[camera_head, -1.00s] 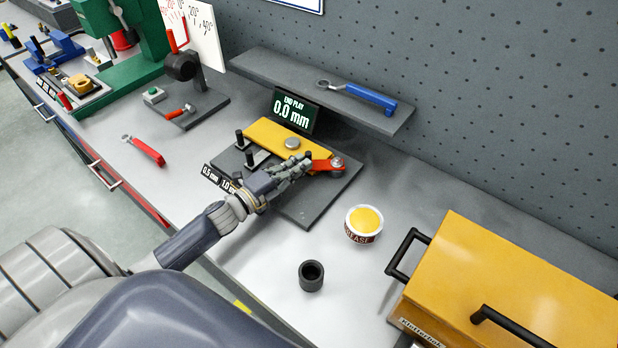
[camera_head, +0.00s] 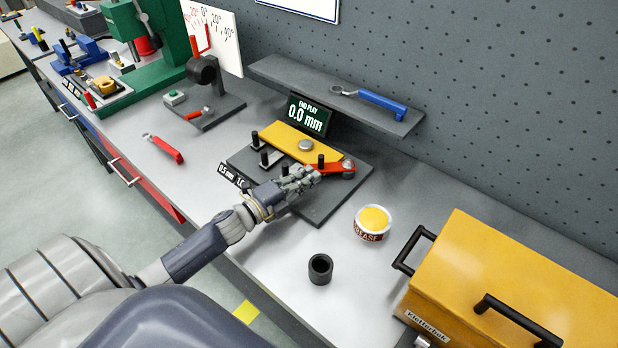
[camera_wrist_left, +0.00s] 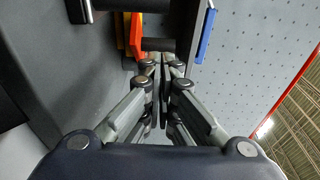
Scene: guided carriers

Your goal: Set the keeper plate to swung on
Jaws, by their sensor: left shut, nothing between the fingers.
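The red-orange keeper plate (camera_head: 337,168) lies at the right end of a yellow bar (camera_head: 290,141), on a dark grey base plate (camera_head: 318,207). A round metal bolt head (camera_head: 348,166) is at its right end, and a black peg (camera_head: 321,160) stands at its left end. My left gripper (camera_head: 314,176) is shut and empty, just in front of the peg; whether it touches is unclear. In the left wrist view the closed fingers (camera_wrist_left: 160,65) are close to the peg (camera_wrist_left: 158,45) and the red-orange plate (camera_wrist_left: 137,36). My right gripper is not in view.
An "END PLAY 0.0 mm" display (camera_head: 308,115) stands behind the bar. A grease tub (camera_head: 373,223), black sleeve (camera_head: 320,269) and yellow toolbox (camera_head: 510,285) are to the right.

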